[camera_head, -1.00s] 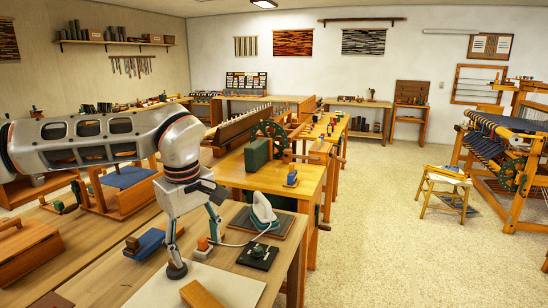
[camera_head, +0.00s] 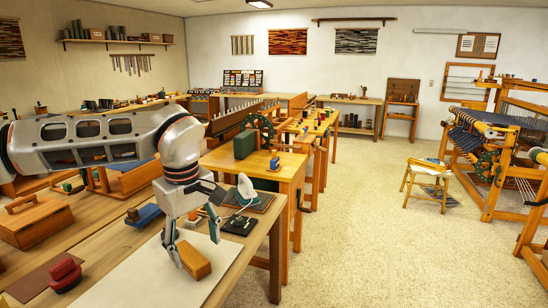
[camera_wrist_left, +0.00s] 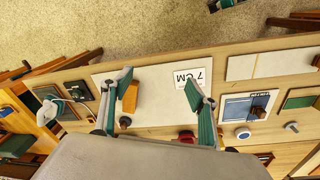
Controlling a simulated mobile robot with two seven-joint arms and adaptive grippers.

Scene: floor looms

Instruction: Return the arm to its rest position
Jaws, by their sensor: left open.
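My left gripper (camera_head: 194,243) hangs at the end of my grey arm, fingers pointing down over a pale sheet (camera_head: 135,290) on the wooden table. Its two fingers are spread apart with nothing held. An orange wooden block (camera_head: 196,263) lies on the sheet close by the fingertips. In the left wrist view the open gripper (camera_wrist_left: 160,88) shows both fingers, with the block (camera_wrist_left: 131,97) beside the left one. I cannot tell the exact height of the fingertips above the sheet. My right gripper is in neither view.
A red-handled object (camera_head: 66,274) stands left of the sheet. An iron (camera_head: 246,190) and a dark square base (camera_head: 240,225) sit behind right of the gripper. A wooden box (camera_head: 35,220) is at the left. Floor to the right is open, with a stool (camera_head: 427,180) and looms.

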